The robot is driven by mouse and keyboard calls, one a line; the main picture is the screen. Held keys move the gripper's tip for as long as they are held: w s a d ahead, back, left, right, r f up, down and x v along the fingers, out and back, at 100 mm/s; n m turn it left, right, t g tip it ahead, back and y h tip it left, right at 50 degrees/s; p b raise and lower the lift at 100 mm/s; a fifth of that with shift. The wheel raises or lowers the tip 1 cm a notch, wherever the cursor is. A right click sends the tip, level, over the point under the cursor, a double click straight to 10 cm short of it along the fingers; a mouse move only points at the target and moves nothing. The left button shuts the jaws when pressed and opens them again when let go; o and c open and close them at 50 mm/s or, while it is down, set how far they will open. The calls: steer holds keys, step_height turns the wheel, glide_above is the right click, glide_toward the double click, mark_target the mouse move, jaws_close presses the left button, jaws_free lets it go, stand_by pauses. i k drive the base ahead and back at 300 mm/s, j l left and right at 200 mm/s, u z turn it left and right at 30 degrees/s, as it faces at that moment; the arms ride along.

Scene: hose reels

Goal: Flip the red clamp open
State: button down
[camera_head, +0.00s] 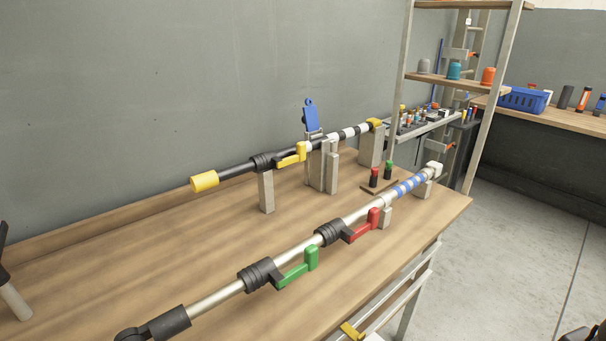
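The red clamp (361,230) is a red lever on a black collar (330,233), which sits around the front silver pole (215,298). The lever lies close along the pole's near side, pointing to the upper right, with an upturned end tab. I cannot tell for sure from this view whether it is latched. A green clamp lever (297,271) of similar shape sits on a second black collar (258,273), lower left on the same pole. I cannot make out my gripper in this view.
The wooden table (150,265) holds a rear black pole with a yellow clamp lever (292,156) and yellow end (205,181). Grey blocks (266,191) support the poles. Red and green buttons (374,177) stand behind the red lever. A shelf rack (450,82) stands right.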

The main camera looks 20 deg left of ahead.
mark_target(373, 214)
steer(key=i+u, duration=0.7)
steer(key=i+l+u, duration=0.1)
steer(key=i+u, duration=0.25)
steer(key=k, duration=0.05)
